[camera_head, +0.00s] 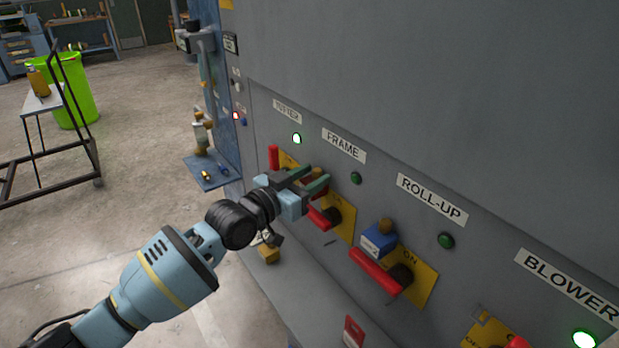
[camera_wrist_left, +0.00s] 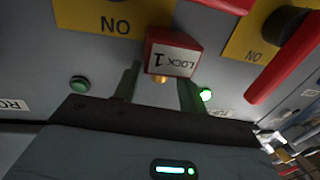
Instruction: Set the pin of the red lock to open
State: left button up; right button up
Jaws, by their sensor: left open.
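The red lock (camera_wrist_left: 172,55), labelled LOCK 1, shows upside down in the left wrist view, at the yellow ON plate of a switch. Its brass pin (camera_wrist_left: 160,79) sticks out from the lock towards my gripper. My left gripper (camera_head: 322,181) is open in front of the panel below the FRAME label. In the left wrist view its two green fingers (camera_wrist_left: 158,88) stand on either side of the pin, with gaps visible. In the head view the gripper hides most of the red lock. My right gripper is not in view.
A blue lock (camera_head: 378,240) with a brass knob hangs at the ROLL-UP switch, above its red handle (camera_head: 375,271). The FRAME switch's red handle (camera_head: 319,218) is just under my gripper. A small blue shelf (camera_head: 212,171) juts out left.

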pick_arm(q)
jog(key=shift+c, duration=0.7)
grip_shut()
notch_tip(320, 180, up, 2)
jog(key=shift+o, duration=0.7)
grip_release()
jog(key=shift+s+f, duration=0.1)
